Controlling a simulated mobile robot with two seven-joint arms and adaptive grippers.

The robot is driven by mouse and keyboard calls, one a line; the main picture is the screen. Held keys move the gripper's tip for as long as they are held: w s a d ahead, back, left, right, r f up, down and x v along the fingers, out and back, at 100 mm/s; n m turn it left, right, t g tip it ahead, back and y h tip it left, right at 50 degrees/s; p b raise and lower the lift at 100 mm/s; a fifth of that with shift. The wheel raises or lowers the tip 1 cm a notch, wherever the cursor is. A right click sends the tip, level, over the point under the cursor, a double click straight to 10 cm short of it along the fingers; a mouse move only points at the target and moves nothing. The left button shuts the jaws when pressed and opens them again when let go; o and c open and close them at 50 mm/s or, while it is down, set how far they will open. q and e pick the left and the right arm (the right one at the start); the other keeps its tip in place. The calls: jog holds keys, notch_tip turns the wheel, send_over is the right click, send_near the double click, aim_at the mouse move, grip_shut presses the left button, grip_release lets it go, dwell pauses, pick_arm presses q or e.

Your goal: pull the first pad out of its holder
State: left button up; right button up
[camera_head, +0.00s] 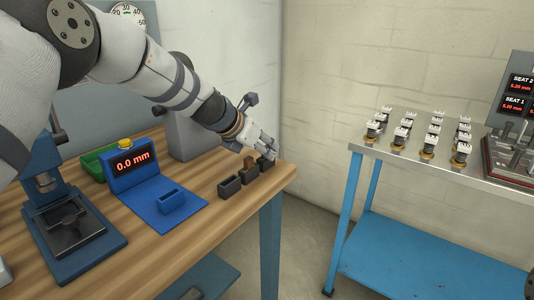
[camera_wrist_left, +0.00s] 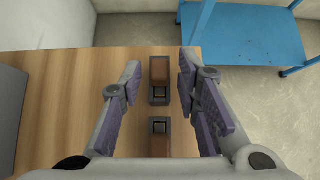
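Small dark holders stand in a row near the right end of the wooden table: a near one (camera_head: 229,187), a middle one (camera_head: 250,175) and a far one (camera_head: 266,164). A brown pad (camera_head: 249,162) shows by the middle and far holders. In the left wrist view, one holder (camera_wrist_left: 160,97) with a brown pad (camera_wrist_left: 160,70) lies between my fingers, and another holder (camera_wrist_left: 160,125) with a brown pad (camera_wrist_left: 160,147) lies below it. My left gripper (camera_head: 264,149) is over the far end of the row. Its fingers (camera_wrist_left: 161,100) are spread, with nothing held between them.
A blue gauge reading 0.0 mm (camera_head: 132,163) with a blue block (camera_head: 171,202), a green bin (camera_head: 93,165) and a blue press (camera_head: 67,215) stand left. The table edge is close to the holders. A metal-topped blue cart (camera_head: 400,160) with several small fittings stands right.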

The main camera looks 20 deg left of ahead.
pick_arm(q)
jog(key=shift+r, duration=0.1)
grip_shut()
jog(key=shift+r, duration=0.25)
pick_arm(e)
jog(key=shift+w+r, duration=0.2)
pick_arm(q)
jog(key=shift+r+p, duration=0.5)
jog(key=shift+r, duration=0.85)
jog(key=shift+r+p, duration=0.35)
jog(key=shift+r, duration=1.55)
pick_arm(e)
jog(key=shift+w+r+t, duration=0.5)
jog(key=shift+w+r, duration=0.4)
